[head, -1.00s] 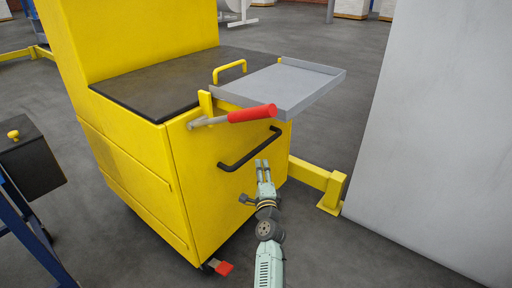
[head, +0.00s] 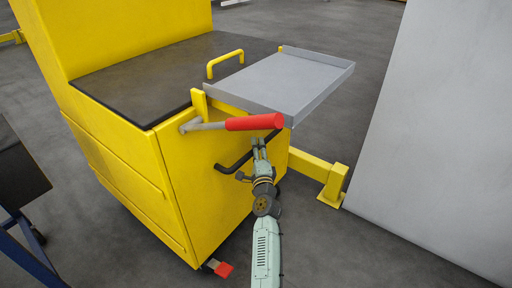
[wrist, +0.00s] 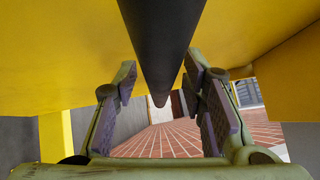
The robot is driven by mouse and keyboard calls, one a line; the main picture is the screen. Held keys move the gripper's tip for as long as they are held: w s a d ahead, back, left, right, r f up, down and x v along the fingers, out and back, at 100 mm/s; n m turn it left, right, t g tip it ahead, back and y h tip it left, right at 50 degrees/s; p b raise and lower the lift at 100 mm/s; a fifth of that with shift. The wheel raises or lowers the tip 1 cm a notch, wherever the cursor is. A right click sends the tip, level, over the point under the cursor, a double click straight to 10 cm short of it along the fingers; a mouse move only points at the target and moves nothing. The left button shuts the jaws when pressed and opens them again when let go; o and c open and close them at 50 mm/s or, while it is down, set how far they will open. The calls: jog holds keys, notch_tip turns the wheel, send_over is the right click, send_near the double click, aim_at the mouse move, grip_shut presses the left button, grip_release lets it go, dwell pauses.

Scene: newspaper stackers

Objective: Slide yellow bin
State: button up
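The yellow bin (head: 185,175) is a wheeled yellow cart with a dark flat top (head: 170,75). A black bar handle (head: 236,164) is on its front face. My gripper (head: 259,143) is at the right part of this handle, just below the red grip. In the wrist view my gripper (wrist: 160,78) is open, with one finger on each side of the black handle (wrist: 160,35). Gaps show between the fingers and the bar. Part of the handle is hidden behind my gripper in the head view.
A lever with a red grip (head: 254,122) juts out above the handle, and a grey tray (head: 285,82) sits beside it. A yellow floor rail (head: 310,165) and a light grey panel (head: 430,130) stand right. A dark stand (head: 20,170) is at left.

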jog(key=shift+c, duration=0.2)
grip_shut()
dwell(0.6)
